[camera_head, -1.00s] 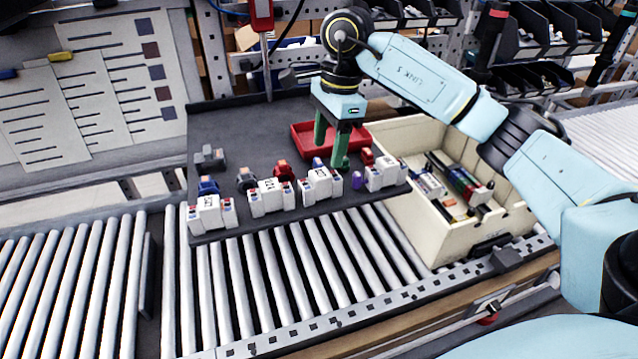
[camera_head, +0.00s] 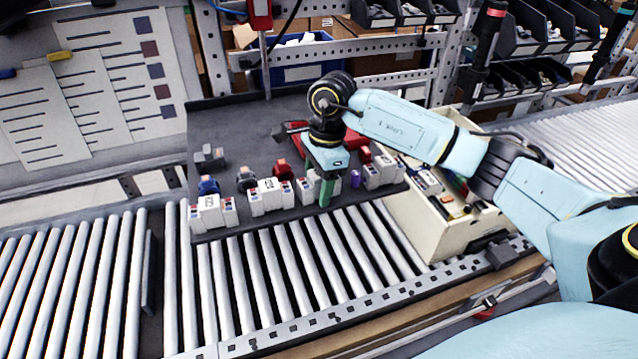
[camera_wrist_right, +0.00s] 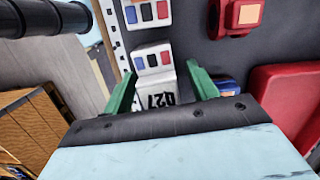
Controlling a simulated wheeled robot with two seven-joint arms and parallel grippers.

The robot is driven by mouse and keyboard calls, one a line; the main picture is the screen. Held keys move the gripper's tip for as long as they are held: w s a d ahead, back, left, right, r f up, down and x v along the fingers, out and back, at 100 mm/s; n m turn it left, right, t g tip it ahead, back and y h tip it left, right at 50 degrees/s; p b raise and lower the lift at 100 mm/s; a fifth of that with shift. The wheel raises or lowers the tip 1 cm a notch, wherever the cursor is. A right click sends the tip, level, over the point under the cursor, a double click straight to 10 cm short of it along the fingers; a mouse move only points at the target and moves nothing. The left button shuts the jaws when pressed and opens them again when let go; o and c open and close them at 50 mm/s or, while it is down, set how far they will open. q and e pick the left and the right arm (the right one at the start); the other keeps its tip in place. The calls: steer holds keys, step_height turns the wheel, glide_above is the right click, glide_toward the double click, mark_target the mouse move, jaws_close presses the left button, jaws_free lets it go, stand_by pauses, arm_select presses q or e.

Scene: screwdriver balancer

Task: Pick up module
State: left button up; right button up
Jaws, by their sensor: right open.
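A row of white modules with red and blue connectors stands along the front edge of the dark tray (camera_head: 232,135). They are a left one (camera_head: 210,212), a second (camera_head: 271,197), a third (camera_head: 304,192) and a right one (camera_head: 384,173). My right gripper (camera_head: 326,190) points down at the third module and partly hides it. In the right wrist view the gripper (camera_wrist_right: 161,72) is open, with a labelled white module (camera_wrist_right: 157,92) between its green fingers. I cannot tell whether the fingers touch it. My left gripper is out of view.
Small blue, grey, red and purple (camera_head: 355,178) parts lie close to the modules. A red tray (camera_head: 292,126) sits behind, partly hidden by my arm. A cream crate (camera_head: 430,232) with parts stands at the right. Rollers (camera_head: 290,285) run in front.

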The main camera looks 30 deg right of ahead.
steer(key=c, duration=1.2)
steer(key=shift+o, duration=0.2)
steer(key=shift+r, duration=0.15)
